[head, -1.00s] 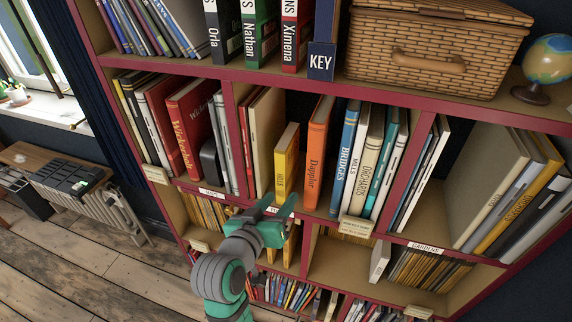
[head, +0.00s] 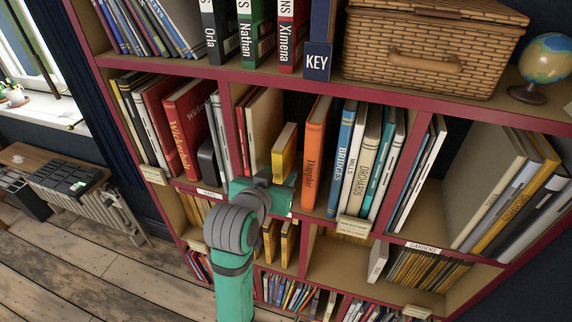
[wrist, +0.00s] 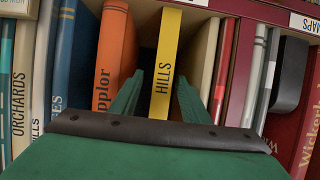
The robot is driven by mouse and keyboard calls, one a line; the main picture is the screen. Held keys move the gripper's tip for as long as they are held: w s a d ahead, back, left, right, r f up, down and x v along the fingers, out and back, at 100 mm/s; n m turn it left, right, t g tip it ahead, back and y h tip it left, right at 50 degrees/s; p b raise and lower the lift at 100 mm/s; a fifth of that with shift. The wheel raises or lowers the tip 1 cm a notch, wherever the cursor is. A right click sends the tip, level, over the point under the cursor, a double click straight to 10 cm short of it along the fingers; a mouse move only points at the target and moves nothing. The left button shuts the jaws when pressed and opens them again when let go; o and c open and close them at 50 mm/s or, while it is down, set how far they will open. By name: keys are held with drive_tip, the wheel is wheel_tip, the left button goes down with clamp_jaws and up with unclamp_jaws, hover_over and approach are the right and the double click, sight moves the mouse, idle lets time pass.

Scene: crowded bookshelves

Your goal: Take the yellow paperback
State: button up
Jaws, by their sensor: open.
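The yellow paperback (head: 284,148), with HILLS on its spine, stands upright on the middle shelf between a cream book and the orange book. It also shows in the middle of the wrist view (wrist: 166,62). My gripper (head: 272,186) is at the lower part of its spine and hides that part in the head view. In the wrist view my gripper (wrist: 158,92) is open, with one green finger on each side of the spine. I cannot tell whether the fingers touch the book.
The orange book (wrist: 114,50) is close beside one finger, and a cream book (wrist: 204,52) is close beside the other. A red shelf divider (head: 231,130) stands to the left. The shelf above carries a wicker basket (head: 430,55). More yellow books (head: 288,240) stand below.

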drive_tip(key=shift+x, duration=3.1)
drive_tip(key=shift+a, duration=0.15)
clamp_jaws()
